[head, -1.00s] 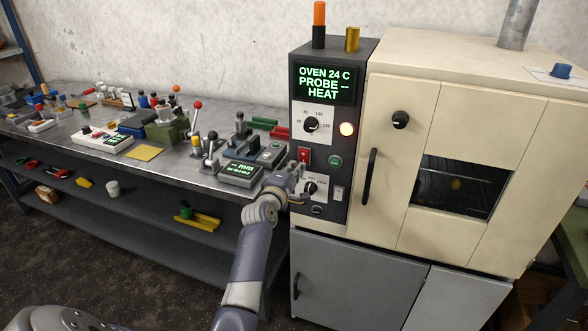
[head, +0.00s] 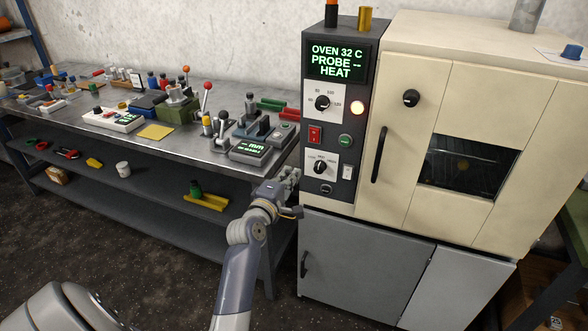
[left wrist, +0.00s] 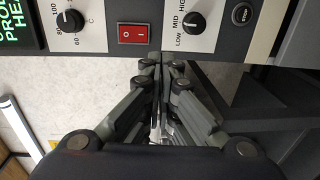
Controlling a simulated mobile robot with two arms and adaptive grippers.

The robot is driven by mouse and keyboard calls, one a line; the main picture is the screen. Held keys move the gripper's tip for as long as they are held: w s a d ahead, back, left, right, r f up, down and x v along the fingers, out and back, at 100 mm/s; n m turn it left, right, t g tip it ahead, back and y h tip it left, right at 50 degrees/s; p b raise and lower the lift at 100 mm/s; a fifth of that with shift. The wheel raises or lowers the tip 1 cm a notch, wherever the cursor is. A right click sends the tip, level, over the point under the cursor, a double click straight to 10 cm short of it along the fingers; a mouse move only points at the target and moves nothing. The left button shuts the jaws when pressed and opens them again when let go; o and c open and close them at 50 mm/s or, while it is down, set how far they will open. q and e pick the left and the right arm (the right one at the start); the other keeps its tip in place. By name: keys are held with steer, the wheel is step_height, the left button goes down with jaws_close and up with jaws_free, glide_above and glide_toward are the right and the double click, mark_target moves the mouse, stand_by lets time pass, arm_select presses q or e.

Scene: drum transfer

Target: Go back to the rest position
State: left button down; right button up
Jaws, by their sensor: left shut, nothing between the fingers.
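My left gripper (head: 290,180) is in front of the oven's dark control panel (head: 333,128), low and to its left, near the bench's right end. In the left wrist view the gripper (left wrist: 162,68) is shut and empty, with its fingertips just below the panel's red switch (left wrist: 136,33) and lower knob (left wrist: 191,22). It looks apart from the panel. My right gripper is not in view.
The cream oven (head: 430,105) has a closed door with a dark window (head: 468,166) and stands on a grey cabinet (head: 360,262). A metal bench (head: 190,150) at the left carries gauges and tools, with a shelf below. The floor (head: 150,250) before the bench is clear.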

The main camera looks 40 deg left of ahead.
arm_select(q)
steer(key=shift+s, duration=0.2)
steer(key=shift+f, duration=0.15)
stand_by(0.3)
steer(key=s+d+f+m+g+h, duration=0.1)
steer(key=d+f+m+g, duration=0.2)
steer(key=f, duration=0.8)
steer(key=s+d+f+m+g+h, duration=0.1)
steer(key=d+f+m, duration=0.3)
steer(key=f, duration=0.7)
steer(key=s+d+f+m+g+h, duration=0.1)
steer(key=s+d+f+m+g, duration=0.15)
steer(key=s+f, duration=0.4)
steer(key=s+d+f+m+g, duration=0.1)
steer(key=s+d+f+m, duration=0.2)
steer(key=f, duration=0.6)
steer(key=s+d+f+m+g+h, duration=0.1)
steer(key=s+d+f+m+g, duration=0.1)
steer(key=s+f, duration=0.7)
steer(key=s+d+f+m+g, duration=0.3)
steer(key=s+f, duration=0.3)
steer(key=s, duration=0.5)
steer(key=s+f+m+g, duration=0.1)
steer(key=s+f+m, duration=0.1)
steer(key=s, duration=0.8)
steer(key=s+f+m+g, duration=0.2)
steer(key=s+f+m, duration=0.1)
steer(key=s, duration=0.8)
steer(key=shift+f+m, duration=0.35)
steer(key=shift+f, duration=0.45)
